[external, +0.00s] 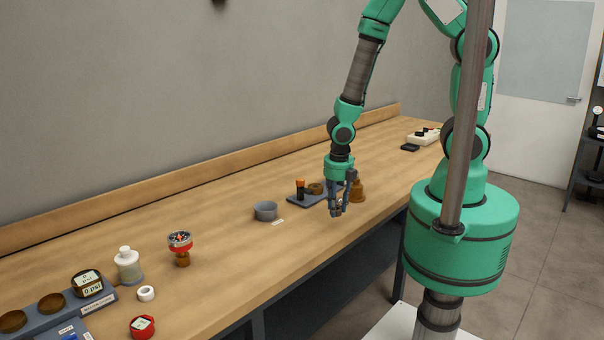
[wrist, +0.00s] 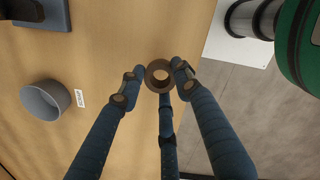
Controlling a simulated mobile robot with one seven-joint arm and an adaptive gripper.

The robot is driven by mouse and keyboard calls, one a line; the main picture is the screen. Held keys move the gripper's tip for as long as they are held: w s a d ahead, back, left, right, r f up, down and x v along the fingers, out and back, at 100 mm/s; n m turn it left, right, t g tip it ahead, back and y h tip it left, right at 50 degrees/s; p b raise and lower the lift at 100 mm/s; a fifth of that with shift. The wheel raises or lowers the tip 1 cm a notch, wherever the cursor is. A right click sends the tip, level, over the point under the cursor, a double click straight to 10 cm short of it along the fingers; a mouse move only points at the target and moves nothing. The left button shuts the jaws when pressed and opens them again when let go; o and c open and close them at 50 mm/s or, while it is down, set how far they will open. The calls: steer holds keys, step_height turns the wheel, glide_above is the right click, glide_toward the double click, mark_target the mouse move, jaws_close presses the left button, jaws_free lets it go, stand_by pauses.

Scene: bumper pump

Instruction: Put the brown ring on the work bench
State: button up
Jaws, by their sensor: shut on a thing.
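The brown ring (wrist: 151,70) is between the fingertips of my gripper (wrist: 157,79) in the wrist view, its hole facing the camera. The three dark fingers are closed on its outside. In the external view my gripper (external: 337,208) hangs at the front part of the work bench (external: 215,215), and the ring is small and mostly covered by the fingers. The wrist view shows the bench top (wrist: 110,40) behind the ring, close to the bench's front edge. I cannot tell how high the ring is above the wood.
A grey cup (external: 265,210) with a SCRAP label stands left of my gripper. A grey stand (external: 306,198) with an orange-topped post and a brown piece is behind it. A brown bell-shaped part (external: 357,192) is close on the right. Bench between cup and gauge (external: 181,243) is clear.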

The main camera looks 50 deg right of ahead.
steer(key=shift+w, duration=0.1)
glide_above(293, 219)
steer(key=shift+a+f+b, duration=0.1)
steer(key=shift+f+b, duration=0.2)
steer(key=shift+f, duration=0.45)
steer(key=shift+s, duration=0.2)
steer(key=shift+f+b, duration=0.35)
steer(key=shift+f, duration=1.4)
steer(key=shift+f, duration=0.1)
steer(key=o, duration=1)
